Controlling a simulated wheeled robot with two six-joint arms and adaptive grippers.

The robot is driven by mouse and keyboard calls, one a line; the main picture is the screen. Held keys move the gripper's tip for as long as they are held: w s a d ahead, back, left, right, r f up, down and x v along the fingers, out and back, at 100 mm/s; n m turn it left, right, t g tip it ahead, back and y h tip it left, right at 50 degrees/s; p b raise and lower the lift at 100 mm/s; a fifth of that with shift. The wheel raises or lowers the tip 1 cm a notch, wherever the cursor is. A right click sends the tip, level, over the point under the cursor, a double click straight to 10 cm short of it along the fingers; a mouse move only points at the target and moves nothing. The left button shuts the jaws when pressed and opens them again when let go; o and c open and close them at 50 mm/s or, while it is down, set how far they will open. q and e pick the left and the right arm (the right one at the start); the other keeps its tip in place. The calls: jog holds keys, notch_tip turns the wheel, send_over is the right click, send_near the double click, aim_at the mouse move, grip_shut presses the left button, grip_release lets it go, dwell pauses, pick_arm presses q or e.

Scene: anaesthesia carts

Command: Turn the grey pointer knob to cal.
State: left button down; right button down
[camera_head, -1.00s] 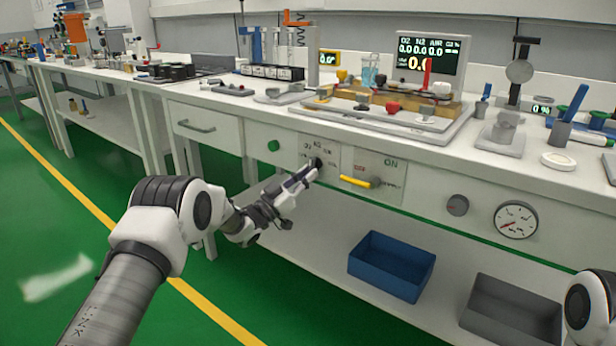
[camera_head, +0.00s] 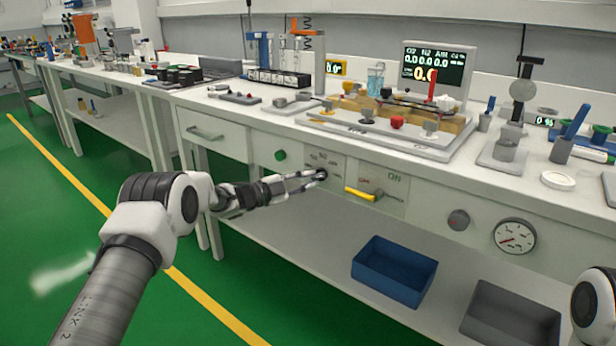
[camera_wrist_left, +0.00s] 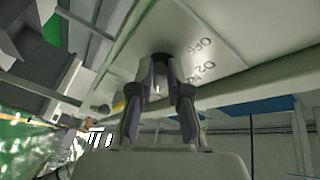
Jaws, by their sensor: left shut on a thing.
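The grey pointer knob (camera_head: 321,173) sits on a labelled panel (camera_head: 324,160) in the bench front, mostly covered by my left gripper. My left gripper (camera_head: 316,176) is shut on the knob, with its arm coming in from the left. In the left wrist view the two fingers (camera_wrist_left: 159,84) lie on either side of the dark knob (camera_wrist_left: 161,58). The panel there shows "OFF" and "O2", turned on their side. I cannot read which mark the pointer faces. My right gripper is out of view.
A yellow lever (camera_head: 360,194) is just right of the knob, a green button (camera_head: 280,155) to its left. Farther right are a round grey knob (camera_head: 458,220) and a gauge (camera_head: 515,236). A blue bin (camera_head: 394,271) stands on the shelf below.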

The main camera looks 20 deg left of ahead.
pick_arm(q)
jog(key=shift+a+r+m+g+y+p, duration=0.15)
jog(key=shift+m+g+y+p, duration=0.1)
jog(key=shift+m+p, duration=0.3)
jog(key=shift+d+r+m+g+y+p, duration=0.1)
jog(key=shift+r+m+g+y+p, duration=0.2)
jog(key=shift+m, duration=0.5)
jog(key=shift+a+r+m+g+y+p, duration=0.1)
jog(key=shift+m+y+p, duration=0.15)
jog(key=shift+m+p, duration=0.35)
jog(key=shift+f, duration=0.1)
jog(key=c, duration=1.1)
grip_release()
jog(key=shift+c, duration=0.2)
jog(key=v, duration=1.1)
jog(key=shift+s+a, duration=0.25)
jog(key=shift+s, duration=0.1)
